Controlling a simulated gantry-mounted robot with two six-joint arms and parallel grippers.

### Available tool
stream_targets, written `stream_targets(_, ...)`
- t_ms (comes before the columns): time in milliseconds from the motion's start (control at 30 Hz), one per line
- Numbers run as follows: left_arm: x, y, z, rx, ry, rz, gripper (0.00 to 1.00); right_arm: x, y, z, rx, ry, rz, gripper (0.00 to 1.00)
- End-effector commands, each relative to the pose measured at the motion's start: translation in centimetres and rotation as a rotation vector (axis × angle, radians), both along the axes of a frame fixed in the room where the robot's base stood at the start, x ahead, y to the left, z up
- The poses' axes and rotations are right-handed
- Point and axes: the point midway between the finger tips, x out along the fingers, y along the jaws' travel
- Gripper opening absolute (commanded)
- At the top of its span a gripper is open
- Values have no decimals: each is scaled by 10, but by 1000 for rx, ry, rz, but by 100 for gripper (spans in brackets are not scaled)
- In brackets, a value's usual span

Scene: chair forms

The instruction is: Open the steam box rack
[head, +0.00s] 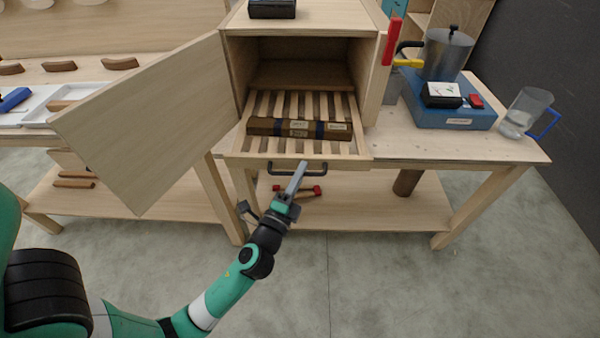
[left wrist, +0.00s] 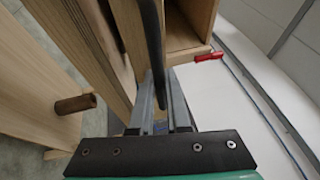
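The wooden steam box (head: 303,47) stands on the table with its door (head: 150,125) swung open to the left. Its slatted rack (head: 262,105) sticks out of the front, past the table's front edge. A dark brown bundle with labels (head: 300,128) lies across the slats. The rack's front has a black bar handle (head: 297,172). My left gripper (head: 300,172) is at the handle. In the left wrist view the dark handle (left wrist: 152,45) runs between the two grey fingers (left wrist: 161,105), with a gap between them. My right gripper is not in view.
A blue base with a metal pot (head: 450,85) and a clear jug (head: 525,112) stand right of the box. A red tool (head: 313,190) lies on the lower shelf. The open door takes up room left of my gripper; floor in front is clear.

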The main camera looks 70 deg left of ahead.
Motion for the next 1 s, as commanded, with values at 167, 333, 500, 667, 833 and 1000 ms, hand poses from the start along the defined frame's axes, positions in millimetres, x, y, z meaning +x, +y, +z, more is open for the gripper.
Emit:
stream_targets(167, 0, 0, 0, -1, 1, 0, 27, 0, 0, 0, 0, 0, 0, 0)
stream_targets(333, 0, 0, 0, 0, 0, 0, 27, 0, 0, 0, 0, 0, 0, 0)
stream_targets(500, -7, -8, -4, 0, 3, -2, 27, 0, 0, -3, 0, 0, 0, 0)
stream_targets(667, -31, -30, -12, -1, 5, -5, 27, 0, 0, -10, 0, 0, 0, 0)
stream_targets(833, -62, -58, -19, 0, 5, -8, 27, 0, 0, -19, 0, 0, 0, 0)
stream_targets(1000, -80, -73, -22, 1, 4, -4, 27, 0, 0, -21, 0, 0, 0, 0)
